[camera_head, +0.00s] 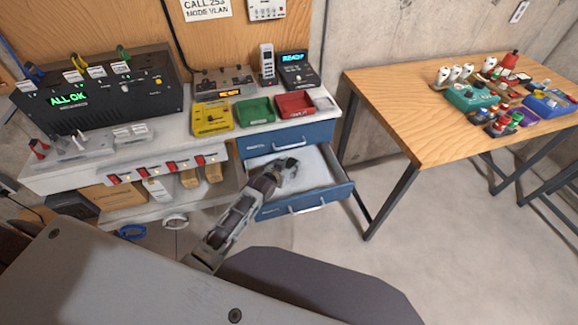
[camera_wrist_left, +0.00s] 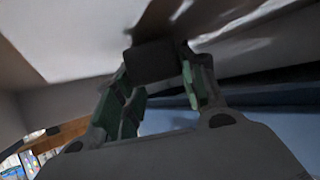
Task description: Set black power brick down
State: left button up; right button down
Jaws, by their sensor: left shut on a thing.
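My left gripper (camera_head: 284,168) reaches into the open lower drawer (camera_head: 337,187) of the blue cabinet. In the left wrist view, its two fingers (camera_wrist_left: 160,84) are shut on the black power brick (camera_wrist_left: 151,59), a small dark block at the fingertips. The brick is close to a pale surface; I cannot tell whether it touches it. In the head view the brick is mostly hidden by the gripper. My right gripper is in neither view.
The drawer's pale floor looks otherwise empty. Above it, the bench holds a yellow tray (camera_head: 212,119), a green tray (camera_head: 254,111) and a red tray (camera_head: 295,105). A wooden table (camera_head: 400,112) with several small items stands at the right.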

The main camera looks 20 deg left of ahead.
pick_arm(q)
jog(key=shift+f, duration=0.15)
jog(key=o, duration=1.1)
jog(key=shift+r, duration=0.65)
jog(key=shift+s+a+r, duration=0.1)
jog(key=shift+s+r, duration=0.1)
jog(key=shift+s, duration=0.3)
jog(key=shift+p+v, duration=0.5)
jog(key=shift+v, duration=4.95)
